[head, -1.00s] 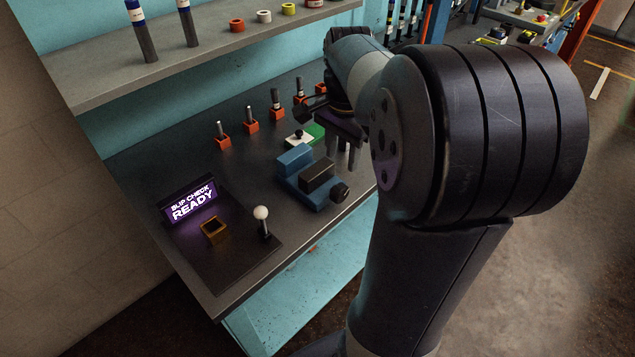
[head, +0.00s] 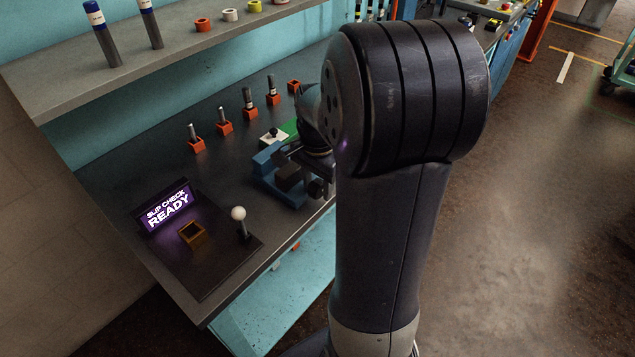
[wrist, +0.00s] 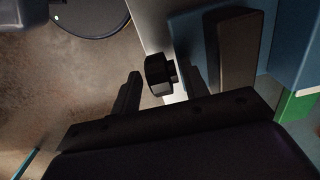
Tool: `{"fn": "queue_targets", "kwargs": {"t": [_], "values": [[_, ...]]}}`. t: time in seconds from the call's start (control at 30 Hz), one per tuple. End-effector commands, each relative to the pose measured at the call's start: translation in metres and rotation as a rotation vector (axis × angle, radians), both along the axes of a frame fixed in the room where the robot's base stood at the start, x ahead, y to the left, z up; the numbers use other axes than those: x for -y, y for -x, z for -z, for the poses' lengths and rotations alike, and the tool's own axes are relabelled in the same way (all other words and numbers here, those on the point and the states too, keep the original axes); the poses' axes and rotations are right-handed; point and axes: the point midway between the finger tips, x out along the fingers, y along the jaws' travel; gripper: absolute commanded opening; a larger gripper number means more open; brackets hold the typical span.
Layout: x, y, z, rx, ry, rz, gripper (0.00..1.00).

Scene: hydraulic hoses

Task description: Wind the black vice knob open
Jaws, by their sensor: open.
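The black vice knob (wrist: 158,75) shows in the wrist view at the end of a short shaft. The vice (head: 266,165) has a blue body and stands on the bench. Its blue body (wrist: 292,40) and dark jaw block (wrist: 236,48) also show in the wrist view. My gripper (wrist: 163,88) is open, with one finger on each side of the knob. I cannot tell whether either finger touches it. In the head view my arm and gripper partly cover the vice, and the knob is hard to make out there.
A slip check pad with a lit READY sign (head: 167,206), a brass-coloured socket (head: 192,234) and a white-topped lever (head: 239,222) lies left of the vice. Several orange holders (head: 224,127) stand behind. A green block (head: 290,127) lies close behind the vice. A shelf (head: 160,55) overhangs the back.

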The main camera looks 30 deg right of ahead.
Motion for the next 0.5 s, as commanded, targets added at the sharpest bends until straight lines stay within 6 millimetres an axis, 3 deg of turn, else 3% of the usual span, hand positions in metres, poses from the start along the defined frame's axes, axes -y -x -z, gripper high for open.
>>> {"fn": "queue_targets", "kwargs": {"t": [0.5], "values": [[0.0001,-0.0001,-0.0004,0.000,0.000,0.000,0.03]]}}
